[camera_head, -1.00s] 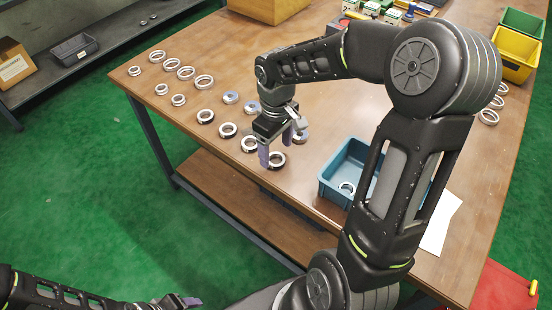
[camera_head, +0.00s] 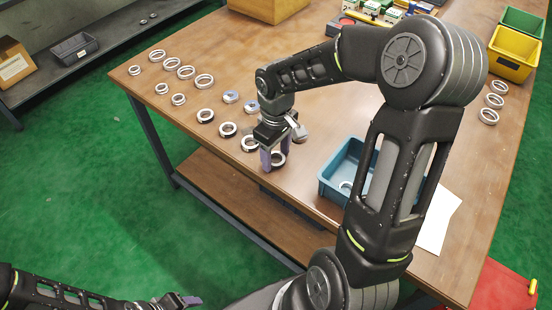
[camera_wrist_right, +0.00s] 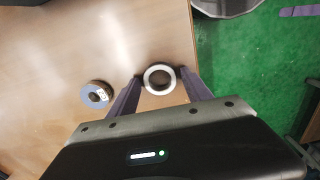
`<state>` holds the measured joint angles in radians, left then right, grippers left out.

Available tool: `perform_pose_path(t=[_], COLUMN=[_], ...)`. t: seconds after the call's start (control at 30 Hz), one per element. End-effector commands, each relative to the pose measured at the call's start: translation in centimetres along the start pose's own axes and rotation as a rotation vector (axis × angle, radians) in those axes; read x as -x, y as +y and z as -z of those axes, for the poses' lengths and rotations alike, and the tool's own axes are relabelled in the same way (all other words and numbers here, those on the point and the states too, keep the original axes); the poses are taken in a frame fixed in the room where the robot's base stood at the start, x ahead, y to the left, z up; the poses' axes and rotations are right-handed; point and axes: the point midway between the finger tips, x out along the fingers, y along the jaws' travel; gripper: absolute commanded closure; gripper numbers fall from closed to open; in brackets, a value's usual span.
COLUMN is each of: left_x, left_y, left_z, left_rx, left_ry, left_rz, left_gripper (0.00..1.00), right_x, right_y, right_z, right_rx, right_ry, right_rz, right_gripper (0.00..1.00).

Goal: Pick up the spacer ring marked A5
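A silver spacer ring (camera_head: 279,160) lies near the table's front edge; I cannot read a mark on it. My right gripper (camera_head: 272,158) points down at this ring, open.
Several more rings (camera_head: 204,81) lie in rows on the wooden table (camera_head: 240,60). Yellow (camera_head: 512,55) and green bins (camera_head: 524,22) stand at the far right.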

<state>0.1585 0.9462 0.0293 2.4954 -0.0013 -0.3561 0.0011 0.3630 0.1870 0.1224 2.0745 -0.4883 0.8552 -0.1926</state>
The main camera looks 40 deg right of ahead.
Motion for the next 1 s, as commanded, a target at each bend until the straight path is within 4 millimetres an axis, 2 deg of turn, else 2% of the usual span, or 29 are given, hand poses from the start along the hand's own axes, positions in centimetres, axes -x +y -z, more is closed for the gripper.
perform_pose_path(t=[0.07,0.67,1.0], left_x=[0.00,0.00,-0.01], left_y=[0.00,0.00,0.00], left_z=[0.00,0.00,0.00], left_rx=[0.000,0.000,0.000], left_ry=[0.000,0.000,0.000], left_rz=[0.000,0.000,0.000], left_gripper=[0.42,0.42,0.42], right_x=[0.01,0.00,0.45], right_y=[0.00,0.00,0.04], right_z=[0.00,0.00,0.05], right_rx=[0.000,0.000,0.000], right_ry=[0.000,0.000,0.002], right_rz=[0.000,0.000,-0.001], right_gripper=[0.49,0.99,1.00])
